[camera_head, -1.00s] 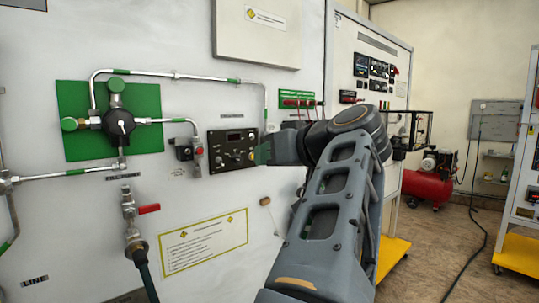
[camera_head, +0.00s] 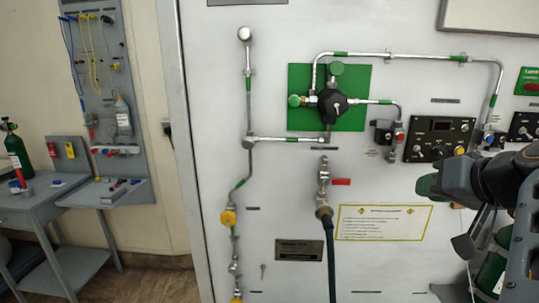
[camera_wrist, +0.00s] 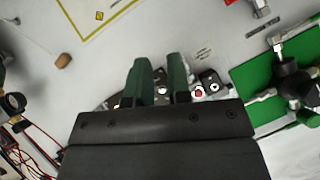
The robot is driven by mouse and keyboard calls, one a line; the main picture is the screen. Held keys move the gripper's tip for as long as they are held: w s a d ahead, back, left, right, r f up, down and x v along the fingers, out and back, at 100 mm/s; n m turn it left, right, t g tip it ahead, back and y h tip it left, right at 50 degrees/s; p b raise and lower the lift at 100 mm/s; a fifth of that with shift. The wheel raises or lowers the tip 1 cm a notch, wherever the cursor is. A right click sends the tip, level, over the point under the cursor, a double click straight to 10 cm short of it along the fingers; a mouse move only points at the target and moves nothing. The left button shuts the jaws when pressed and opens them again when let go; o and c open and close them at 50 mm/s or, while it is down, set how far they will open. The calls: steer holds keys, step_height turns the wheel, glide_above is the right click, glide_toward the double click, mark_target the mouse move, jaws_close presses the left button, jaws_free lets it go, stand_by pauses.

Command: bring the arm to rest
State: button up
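My arm (camera_head: 510,230) reaches in from the right edge of the head view, in front of the white panel (camera_head: 270,210). My gripper (camera_head: 427,184) appears just below the black control box (camera_head: 438,138) in that view. In the wrist view, the two green fingers of my gripper (camera_wrist: 160,82) stand apart with a clear gap and nothing between them. The control box is partly hidden behind the fingers there. I cannot tell the exact distance from the fingertips to the panel.
Pipes and a green regulator board (camera_head: 357,117) project from the panel. A valve with a red handle (camera_head: 340,182) has a hose hanging below it. A grey workbench (camera_head: 45,200) with tools and a green cylinder (camera_head: 18,155) stands far left. Floor shows between bench and panel.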

steer(key=s+a+f+n+g+p, duration=0.2)
steer(key=a+f+g+p, duration=0.1)
steer(key=a+f+p, duration=0.3)
steer(key=s+a+f+n+g+h+p, duration=0.1)
steer(key=s+a+f+n+g+p, duration=0.1)
steer(key=a+f+g+p, duration=0.2)
steer(key=a+f+p, duration=0.2)
steer(key=a+f, duration=0.2)
steer(key=a, duration=0.2)
steer(key=shift+a+g+h, duration=0.25)
steer(key=shift+g+h, duration=0.05)
stand_by(0.9)
